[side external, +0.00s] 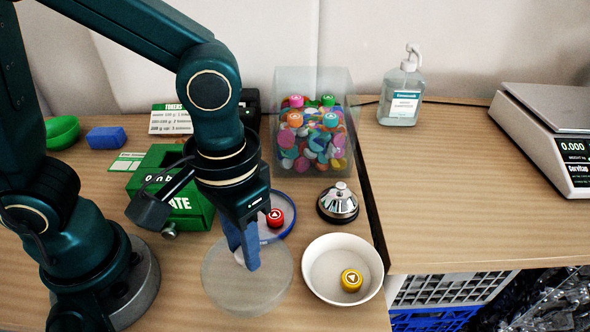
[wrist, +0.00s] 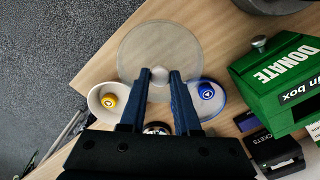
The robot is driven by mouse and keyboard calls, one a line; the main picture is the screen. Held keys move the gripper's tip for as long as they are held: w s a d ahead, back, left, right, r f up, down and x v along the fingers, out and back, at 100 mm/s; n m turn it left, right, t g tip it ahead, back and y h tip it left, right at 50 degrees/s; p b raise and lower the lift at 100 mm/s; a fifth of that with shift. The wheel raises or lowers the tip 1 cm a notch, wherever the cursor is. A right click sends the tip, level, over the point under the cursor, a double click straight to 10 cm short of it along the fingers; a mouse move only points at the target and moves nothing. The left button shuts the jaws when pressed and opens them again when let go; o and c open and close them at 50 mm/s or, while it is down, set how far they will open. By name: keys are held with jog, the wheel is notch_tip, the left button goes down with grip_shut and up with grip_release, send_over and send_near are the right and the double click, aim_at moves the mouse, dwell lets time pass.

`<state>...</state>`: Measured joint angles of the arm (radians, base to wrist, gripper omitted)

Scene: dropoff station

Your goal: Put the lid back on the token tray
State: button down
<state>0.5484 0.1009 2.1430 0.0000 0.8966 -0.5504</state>
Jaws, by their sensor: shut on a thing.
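The lid (side external: 262,293) is a clear round disc with a small knob (wrist: 159,75), lying level in front of the tray. My gripper (side external: 245,262) is shut on the knob, its fingertips on either side of it in the wrist view (wrist: 159,78). I cannot tell whether the lid touches the table. The token tray (side external: 290,227) is round with a blue rim, just behind the lid, partly hidden by my gripper. A red token (side external: 275,218) lies in it in the side view. A blue token (wrist: 206,90) shows in it in the wrist view.
A white bowl (side external: 316,244) with a yellow token (side external: 351,280) stands right of the lid. A bell (side external: 338,203) is behind the bowl. A green donation box (side external: 160,160) stands left of the tray, a clear bin of tokens (side external: 313,130) behind. The table edge is near the bowl.

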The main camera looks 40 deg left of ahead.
jog(key=r, duration=0.4)
jog(key=w+r, duration=0.1)
jog(key=r, duration=0.1)
jog(key=shift+d, duration=0.1)
jog(key=w+a+f+n, duration=0.2)
jog(key=w+a+n, duration=0.5)
jog(key=w+a, duration=0.25)
jog(key=shift+s+a+f, duration=0.1)
jog(key=shift+s+f, duration=0.05)
jog(key=shift+f, duration=1.45)
jog(key=shift+s+a+f, duration=0.1)
jog(key=shift+f, duration=1.45)
jog(key=shift+f, duration=0.15)
jog(key=shift+c, duration=0.3)
grip_release()
